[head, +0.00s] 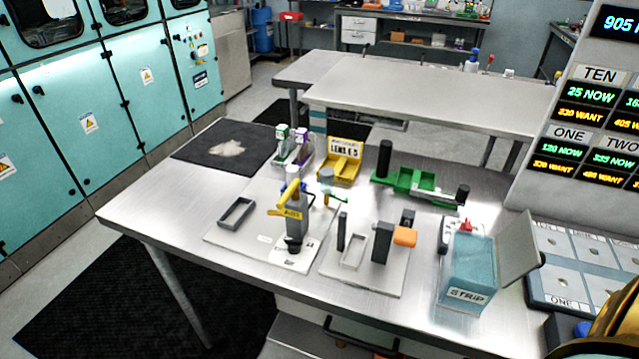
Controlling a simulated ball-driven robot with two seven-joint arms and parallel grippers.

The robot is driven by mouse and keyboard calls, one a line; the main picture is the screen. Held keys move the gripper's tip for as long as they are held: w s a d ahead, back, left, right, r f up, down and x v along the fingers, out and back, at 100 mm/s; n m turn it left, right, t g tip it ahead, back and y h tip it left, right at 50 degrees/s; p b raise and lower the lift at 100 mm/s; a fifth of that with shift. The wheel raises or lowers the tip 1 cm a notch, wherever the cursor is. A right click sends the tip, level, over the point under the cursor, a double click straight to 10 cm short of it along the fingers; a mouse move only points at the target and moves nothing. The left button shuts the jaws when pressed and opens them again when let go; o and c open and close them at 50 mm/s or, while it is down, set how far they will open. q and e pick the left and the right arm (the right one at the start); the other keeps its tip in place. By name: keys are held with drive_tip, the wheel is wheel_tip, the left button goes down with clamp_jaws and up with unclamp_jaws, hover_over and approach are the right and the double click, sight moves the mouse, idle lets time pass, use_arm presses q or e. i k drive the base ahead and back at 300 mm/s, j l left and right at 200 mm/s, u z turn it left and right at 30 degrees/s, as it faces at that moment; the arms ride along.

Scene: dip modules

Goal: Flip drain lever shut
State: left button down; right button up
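A clear, blue-tinted tank (470,268) labelled STRIP stands at the right front of the steel table. A small red part (465,226) sits at its top back edge; I cannot tell if it is a lever. A yellow lever-like handle (289,212) with lettering is on a dark upright fixture on a pale plate left of centre. An orange block-shaped handle (405,236) is on a dark stand right of centre. I cannot tell which of these is the drain lever, nor whether it is open or shut. Neither gripper shows in the head view.
A green fixture (418,183) with dark posts and a yellow box (342,160) stand farther back. A black mat (222,147) lies at the table's back left. A grey flap (519,250) and a compartmented panel (580,265) are right of the tank. The table's left front is bare.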

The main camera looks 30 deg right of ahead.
sight(335, 197)
drive_tip(key=z, duration=1.95)
drive_tip(key=k+z, duration=0.15)
drive_tip(key=k, duration=0.3)
